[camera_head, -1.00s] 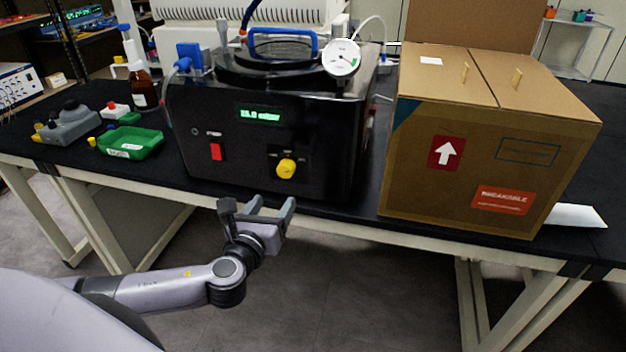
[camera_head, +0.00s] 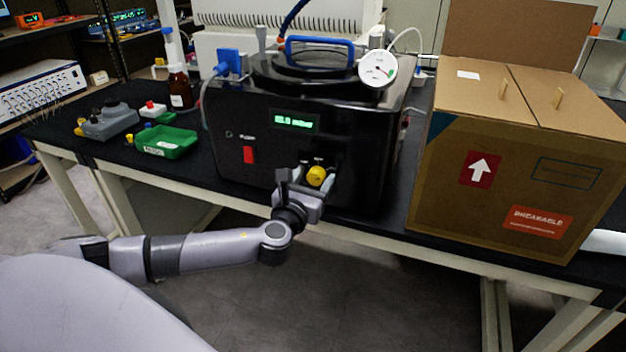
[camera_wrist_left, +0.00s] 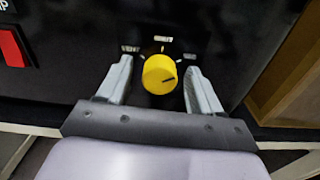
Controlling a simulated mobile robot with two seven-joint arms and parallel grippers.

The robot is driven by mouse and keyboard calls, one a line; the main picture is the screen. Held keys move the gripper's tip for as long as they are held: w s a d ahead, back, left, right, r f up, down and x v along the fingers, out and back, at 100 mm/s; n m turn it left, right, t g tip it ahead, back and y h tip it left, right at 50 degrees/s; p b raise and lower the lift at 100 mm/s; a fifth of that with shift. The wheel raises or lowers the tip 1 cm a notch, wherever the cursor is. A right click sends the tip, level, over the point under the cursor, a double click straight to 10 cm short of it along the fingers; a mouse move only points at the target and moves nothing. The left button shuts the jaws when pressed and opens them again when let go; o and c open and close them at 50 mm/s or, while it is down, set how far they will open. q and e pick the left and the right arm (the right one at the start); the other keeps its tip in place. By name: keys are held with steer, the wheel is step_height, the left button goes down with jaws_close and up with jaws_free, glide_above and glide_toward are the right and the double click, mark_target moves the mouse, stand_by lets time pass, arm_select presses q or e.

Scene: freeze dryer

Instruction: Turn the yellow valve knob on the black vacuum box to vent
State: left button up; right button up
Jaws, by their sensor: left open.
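The black vacuum box (camera_head: 350,140) stands on the bench with a lit green display (camera_head: 296,121). The yellow valve knob (camera_head: 317,176) is low on its front; it also shows in the left wrist view (camera_wrist_left: 159,74), below several small position labels. My left gripper (camera_head: 314,178) is open, with one finger on each side of the knob; the left wrist view shows the open fingers (camera_wrist_left: 160,85) with gaps to the knob. My right gripper is not in view.
A red switch (camera_head: 250,155) sits left of the knob on the box front. A cardboard box (camera_head: 500,150) stands close on the right. A green tray (camera_head: 166,141) and a brown bottle (camera_head: 180,88) are on the left.

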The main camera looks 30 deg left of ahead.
arm_select(q)
steer(key=c, duration=1.1)
steer(key=shift+o, duration=0.2)
